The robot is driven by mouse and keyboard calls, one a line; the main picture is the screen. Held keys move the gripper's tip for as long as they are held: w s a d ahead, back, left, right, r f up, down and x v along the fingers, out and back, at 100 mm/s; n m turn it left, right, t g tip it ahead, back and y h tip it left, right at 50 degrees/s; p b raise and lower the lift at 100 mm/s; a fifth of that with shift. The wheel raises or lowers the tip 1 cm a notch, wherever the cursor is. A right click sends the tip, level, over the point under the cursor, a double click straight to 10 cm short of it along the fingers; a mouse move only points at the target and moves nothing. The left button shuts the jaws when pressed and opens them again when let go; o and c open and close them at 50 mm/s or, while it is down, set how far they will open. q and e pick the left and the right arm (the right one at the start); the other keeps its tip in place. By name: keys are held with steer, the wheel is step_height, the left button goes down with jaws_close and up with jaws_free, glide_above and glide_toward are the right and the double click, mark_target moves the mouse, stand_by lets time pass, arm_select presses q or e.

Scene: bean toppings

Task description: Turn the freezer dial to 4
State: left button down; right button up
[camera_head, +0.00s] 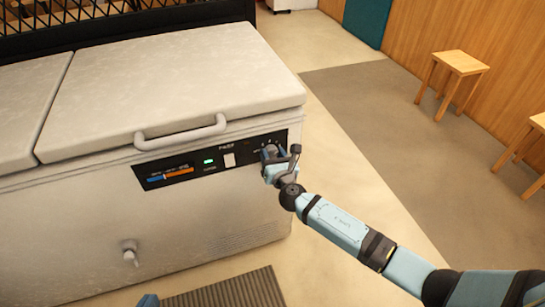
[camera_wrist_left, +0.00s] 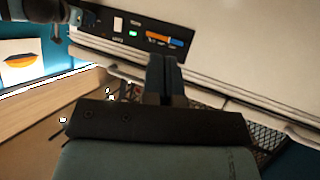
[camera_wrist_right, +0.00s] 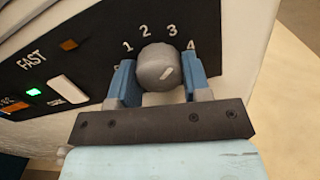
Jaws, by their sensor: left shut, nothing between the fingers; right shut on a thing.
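The freezer dial (camera_wrist_right: 157,68) is a round grey knob on the freezer's black control panel (camera_wrist_right: 95,60). The numbers 1, 2, 3 and 4 run in an arc above it. A pale mark on its face slants up to the right, toward the side of the 4; its exact setting is hard to tell. My right gripper (camera_wrist_right: 160,85) has its blue fingers shut on the dial, one on each side. In the head view, my right gripper (camera_head: 272,165) largely covers the dial. My left gripper (camera_wrist_left: 165,75) is shut and empty, away from the panel; only a blue tip shows at the head view's bottom edge.
The white chest freezer (camera_head: 200,215) has closed lids and a lid handle (camera_head: 180,133) above the panel. A green light (camera_head: 208,161) and a white switch (camera_head: 229,160) sit left of the dial. A drain tap (camera_head: 130,252) sticks out low. Stools (camera_head: 460,64) stand far right.

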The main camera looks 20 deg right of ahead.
steer(key=shift+f+m, duration=0.15)
steer(key=shift+m, duration=0.35)
steer(key=shift+m+b, duration=0.8)
steer(key=shift+m, duration=0.3)
steer(key=shift+a+m+b, duration=0.1)
steer(key=shift+m+b, duration=0.4)
steer(key=shift+m, duration=0.8)
arm_select(q)
steer(key=w+d+r+t+h, duration=0.2)
steer(key=d+r+t, duration=0.1)
steer(key=r, duration=0.3)
steer(key=shift+w+r, duration=0.15)
steer(key=shift+r, duration=0.2)
arm_select(e)
steer(key=shift+r, duration=0.2)
arm_select(q)
steer(key=shift+f, duration=0.1)
arm_select(e)
steer(key=o, duration=0.7)
arm_select(q)
steer(key=shift+f, duration=0.2)
arm_select(e)
steer(key=shift+o, duration=1.2)
